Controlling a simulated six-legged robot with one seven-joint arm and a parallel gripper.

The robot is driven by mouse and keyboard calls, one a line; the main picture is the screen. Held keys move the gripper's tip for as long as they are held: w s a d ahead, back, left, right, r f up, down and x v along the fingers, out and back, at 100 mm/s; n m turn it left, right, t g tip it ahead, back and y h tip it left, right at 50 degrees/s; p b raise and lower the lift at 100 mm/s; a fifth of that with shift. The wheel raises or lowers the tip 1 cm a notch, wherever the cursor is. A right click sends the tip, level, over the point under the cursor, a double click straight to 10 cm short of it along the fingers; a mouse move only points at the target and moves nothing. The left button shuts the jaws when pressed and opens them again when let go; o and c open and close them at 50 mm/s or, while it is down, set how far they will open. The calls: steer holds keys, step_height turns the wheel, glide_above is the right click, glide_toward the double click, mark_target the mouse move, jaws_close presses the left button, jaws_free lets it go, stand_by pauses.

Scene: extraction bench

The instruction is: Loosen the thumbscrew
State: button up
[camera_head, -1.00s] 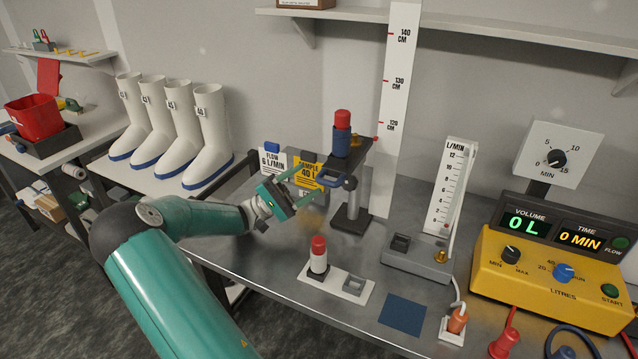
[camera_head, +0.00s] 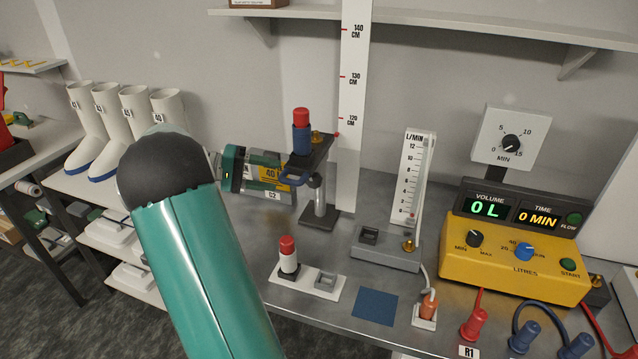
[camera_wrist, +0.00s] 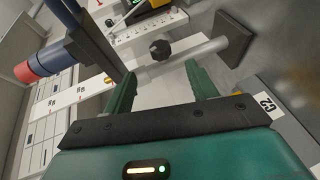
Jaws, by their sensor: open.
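A stand (camera_head: 320,217) with a dark base and pale post carries a dark arm holding a blue and red cylinder (camera_head: 301,135). In the wrist view, a black knob (camera_wrist: 160,50) sits at the post, just beyond my fingertips; it looks like the thumbscrew. My gripper (camera_head: 283,172) is left of the post, below the cylinder, pointing right. In the wrist view, my gripper (camera_wrist: 161,72) is open, with its two green fingers spread and nothing between them. The knob shows past the gap, apart from the fingers.
A tall height scale (camera_head: 352,100) stands behind the post. A white plate with a red-capped cylinder (camera_head: 288,255) lies in front. The flow meter (camera_head: 412,180) and yellow control box (camera_head: 515,265) are to the right.

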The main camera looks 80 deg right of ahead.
mark_target(320, 177)
steer(key=x, duration=1.3)
steer(key=shift+s+d, duration=0.1)
steer(key=shift+s, duration=0.1)
steer(key=c, duration=1)
steer(key=n+g+h, duration=0.1)
steer(key=g, duration=0.1)
steer(key=n+g, duration=0.1)
steer(key=g, duration=0.2)
steer(key=shift+w+r+h, duration=0.1)
steer(key=shift+r+h, duration=0.3)
steer(key=n+g+h, duration=0.2)
steer(key=n+g, duration=0.1)
steer(key=shift+w+r+h, duration=0.1)
steer(key=shift+r+h, duration=0.25)
steer(key=shift+h, duration=0.05)
steer(key=shift+g, duration=0.4)
